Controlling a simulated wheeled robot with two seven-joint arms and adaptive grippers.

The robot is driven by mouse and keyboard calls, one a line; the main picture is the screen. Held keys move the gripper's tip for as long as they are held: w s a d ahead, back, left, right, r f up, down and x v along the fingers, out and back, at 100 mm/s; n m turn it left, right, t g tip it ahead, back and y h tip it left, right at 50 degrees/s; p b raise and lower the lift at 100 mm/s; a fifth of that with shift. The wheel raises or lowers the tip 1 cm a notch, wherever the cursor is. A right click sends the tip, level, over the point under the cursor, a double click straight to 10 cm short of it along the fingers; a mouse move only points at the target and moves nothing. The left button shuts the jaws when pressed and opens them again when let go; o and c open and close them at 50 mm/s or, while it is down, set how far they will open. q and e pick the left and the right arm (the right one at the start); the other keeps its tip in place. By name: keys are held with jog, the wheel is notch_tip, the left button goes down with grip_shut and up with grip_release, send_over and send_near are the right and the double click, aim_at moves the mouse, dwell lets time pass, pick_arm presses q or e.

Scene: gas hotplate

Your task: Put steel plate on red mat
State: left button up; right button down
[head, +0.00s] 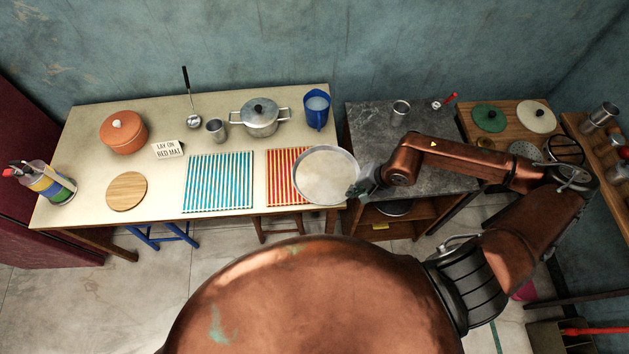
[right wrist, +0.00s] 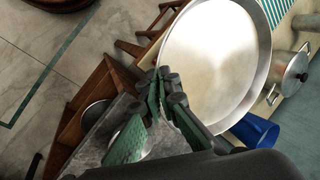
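The steel plate (head: 326,176) is a wide, shallow, shiny round dish. In the head view it overlaps the right part of the red mat (head: 280,178), a red-and-cream striped mat at the right end of the cream table. My right gripper (head: 362,186) is at the plate's right rim. In the right wrist view the plate (right wrist: 215,60) fills the upper middle, and my green fingers (right wrist: 166,82) come together at its rim, shut on it. The plate looks held above the table; the exact gap cannot be told. My left gripper is not in view.
A blue striped mat (head: 219,181) lies left of the red mat. A blue jug (head: 317,110) and a lidded pot (head: 260,117) stand behind. A sign (head: 168,149) reads "LAY ON RED MAT". A dark stone-topped table (head: 440,180) is to the right.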

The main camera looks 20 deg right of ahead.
aim_at(335, 184)
jog(key=w+a, duration=0.1)
jog(key=w, duration=0.1)
jog(key=w+a+f, duration=0.2)
jog(key=w, duration=0.1)
jog(key=shift+w+a+f+p, duration=0.15)
jog(key=shift+w+f+p, duration=0.1)
jog(key=shift+w+p, duration=0.1)
jog(key=w+f, duration=0.1)
jog(key=w+a+f, duration=0.1)
jog(key=f, duration=0.1)
jog(key=w+a+f, duration=0.1)
jog(key=w+f, duration=0.1)
jog(key=shift+f, duration=0.1)
jog(key=shift+x, duration=0.85)
notch_tip(335, 184, down, 3)
jog(key=shift+w+r, duration=0.15)
jog(key=c, duration=2.6)
grip_release()
jog(key=shift+c, duration=0.2)
jog(key=o, duration=0.5)
jog(key=v, duration=1.2)
